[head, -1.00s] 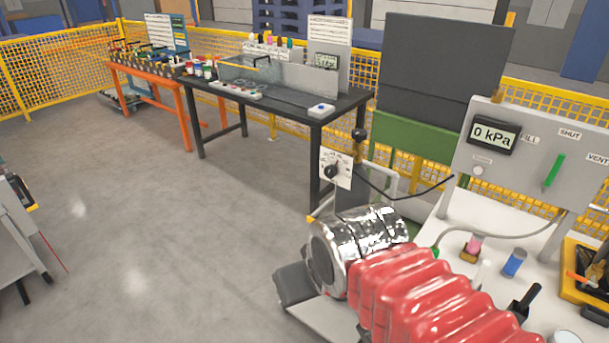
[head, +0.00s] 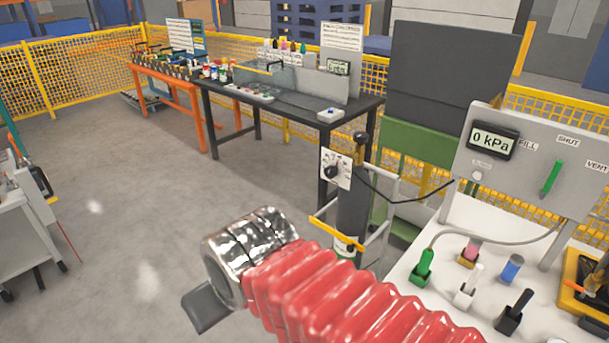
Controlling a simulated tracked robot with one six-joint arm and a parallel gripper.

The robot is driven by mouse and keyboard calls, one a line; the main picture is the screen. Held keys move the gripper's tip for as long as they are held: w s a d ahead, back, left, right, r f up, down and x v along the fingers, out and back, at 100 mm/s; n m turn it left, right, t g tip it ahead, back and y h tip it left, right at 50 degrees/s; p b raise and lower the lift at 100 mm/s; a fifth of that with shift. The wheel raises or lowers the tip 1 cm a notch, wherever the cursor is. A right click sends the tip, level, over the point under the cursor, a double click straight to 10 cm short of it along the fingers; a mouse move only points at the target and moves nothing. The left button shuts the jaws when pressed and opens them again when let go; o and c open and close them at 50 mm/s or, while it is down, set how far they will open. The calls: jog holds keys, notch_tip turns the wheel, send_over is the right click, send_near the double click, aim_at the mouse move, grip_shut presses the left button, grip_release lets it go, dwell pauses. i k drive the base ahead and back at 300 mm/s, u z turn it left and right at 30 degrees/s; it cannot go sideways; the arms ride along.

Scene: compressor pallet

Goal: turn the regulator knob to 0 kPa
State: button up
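A black dial knob (head: 332,171) sits on a white plate with small markings, mounted on a dark post in the middle of the head view. Its pointer setting is too small to read. A grey panel (head: 561,190) at the right carries a display (head: 493,141) reading 0 kPa. My arm, in a red ribbed sleeve with a silver wrist, reaches in from below. My gripper (head: 204,310) shows only as a dark grey piece at the wrist's lower left, well apart from the knob. Its fingers are not clearly seen.
The panel also has a green lever (head: 551,179) and a small round button (head: 476,175). A white table (head: 405,272) holds several coloured items. A hand cart (head: 350,235) with a dark cylinder stands behind my arm. A black workbench (head: 290,108) is further back.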

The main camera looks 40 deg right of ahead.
aim_at(330, 171)
jog(key=u, duration=1.25)
jog(key=k, duration=0.65)
jog(key=z, duration=0.75)
jog(key=i, duration=1)
jog(key=z, duration=0.05)
